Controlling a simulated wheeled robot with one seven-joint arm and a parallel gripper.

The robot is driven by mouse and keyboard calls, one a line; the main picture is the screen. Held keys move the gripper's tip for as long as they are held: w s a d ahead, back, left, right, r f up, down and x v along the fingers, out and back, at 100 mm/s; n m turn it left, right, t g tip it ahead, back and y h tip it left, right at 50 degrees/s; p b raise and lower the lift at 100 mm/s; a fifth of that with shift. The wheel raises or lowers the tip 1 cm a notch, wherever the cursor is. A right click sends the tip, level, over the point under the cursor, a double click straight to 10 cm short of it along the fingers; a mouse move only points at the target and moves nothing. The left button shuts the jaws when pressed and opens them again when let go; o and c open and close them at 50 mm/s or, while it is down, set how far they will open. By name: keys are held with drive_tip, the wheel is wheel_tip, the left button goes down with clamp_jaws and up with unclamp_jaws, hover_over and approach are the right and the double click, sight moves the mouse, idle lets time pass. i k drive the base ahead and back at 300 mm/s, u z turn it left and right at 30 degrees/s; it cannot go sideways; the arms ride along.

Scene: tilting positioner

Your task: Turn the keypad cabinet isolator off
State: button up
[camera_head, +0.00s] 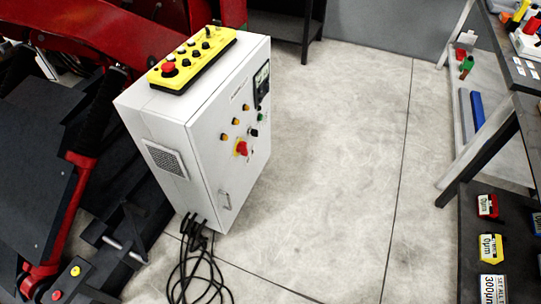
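The white keypad cabinet (212,160) stands upright left of the middle in the head view. A dark display panel (261,86) is higher on the door. A yellow pendant (192,61) with a red mushroom button and several black knobs lies on the cabinet's top. My gripper does not show.
Black cables (196,265) coil on the floor below the cabinet. The red and black positioner (70,150) crowds the left side. A dark shelf unit (500,205) with small boxes stands at the right. The concrete floor (335,170) between cabinet and shelves is clear.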

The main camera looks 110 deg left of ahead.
sight(242, 147)
drive_tip(key=u, duration=4.6)
drive_tip(key=k, duration=0.7)
drive_tip(key=z, duration=0.15)
drive_tip(key=i, duration=0.5)
drive_tip(key=z, duration=0.8)
drive_tip(key=i, duration=0.85)
drive_tip(key=u, duration=0.85)
drive_tip(key=i, duration=0.6)
drive_tip(key=u, duration=0.55)
